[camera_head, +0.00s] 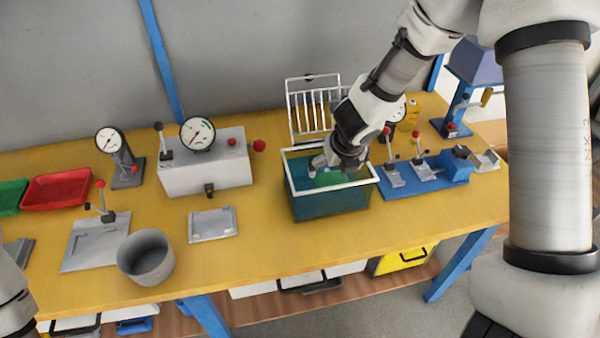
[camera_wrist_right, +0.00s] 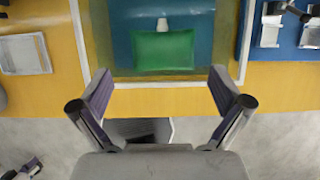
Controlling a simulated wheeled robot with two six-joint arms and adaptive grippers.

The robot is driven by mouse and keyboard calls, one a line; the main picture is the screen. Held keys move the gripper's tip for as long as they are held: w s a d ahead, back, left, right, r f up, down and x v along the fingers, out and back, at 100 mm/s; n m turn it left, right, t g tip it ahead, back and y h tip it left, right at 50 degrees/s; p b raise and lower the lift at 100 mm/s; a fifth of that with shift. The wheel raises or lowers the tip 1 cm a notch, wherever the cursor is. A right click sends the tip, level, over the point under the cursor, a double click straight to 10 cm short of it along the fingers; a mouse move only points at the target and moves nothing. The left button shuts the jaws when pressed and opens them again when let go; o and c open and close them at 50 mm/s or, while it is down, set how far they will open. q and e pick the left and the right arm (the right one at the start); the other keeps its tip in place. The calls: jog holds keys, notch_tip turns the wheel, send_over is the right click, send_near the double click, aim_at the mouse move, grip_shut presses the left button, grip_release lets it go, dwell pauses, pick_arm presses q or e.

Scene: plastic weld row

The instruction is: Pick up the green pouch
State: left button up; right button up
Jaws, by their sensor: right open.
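The green pouch (camera_wrist_right: 163,50) has a small white spout and lies inside a teal bin with a white rim (camera_head: 332,208). In the head view only part of the pouch (camera_head: 328,179) shows, with my gripper over it. My right gripper (camera_head: 334,164) is at the mouth of the bin. In the right wrist view its two fingers (camera_wrist_right: 160,85) are spread wide with nothing between them, and the pouch appears just beyond the fingertips. How far the fingertips are above the pouch I cannot tell. My left gripper is not visible.
The bin stands on a yellow table (camera_head: 270,245). A blue fixture with levers (camera_head: 425,175) stands close to its right, and a white wire rack (camera_head: 312,105) behind it. A gauge box (camera_head: 207,170), a flat grey plate (camera_head: 212,224) and a grey pot (camera_head: 146,258) are to the left.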

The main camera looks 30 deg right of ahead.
aim_at(332, 175)
jog(key=shift+s+d+f, duration=0.25)
jog(key=shift+d+f, duration=0.1)
jog(key=shift+f, duration=0.4)
jog(key=shift+d+f, duration=0.1)
jog(key=shift+f, duration=0.2)
jog(key=w+f, duration=0.1)
jog(key=f, duration=0.1)
jog(key=w+f+b, duration=0.1)
jog(key=w+f, duration=0.1)
jog(key=shift+w, duration=0.1)
jog(key=shift+s+d+r, duration=0.1)
jog(key=shift+s+d, duration=0.05)
jog(key=shift+s, duration=0.1)
jog(key=shift+c, duration=0.7)
jog(key=c, duration=0.5)
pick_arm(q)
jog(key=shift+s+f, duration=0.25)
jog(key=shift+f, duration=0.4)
pick_arm(e)
jog(key=shift+w, duration=0.1)
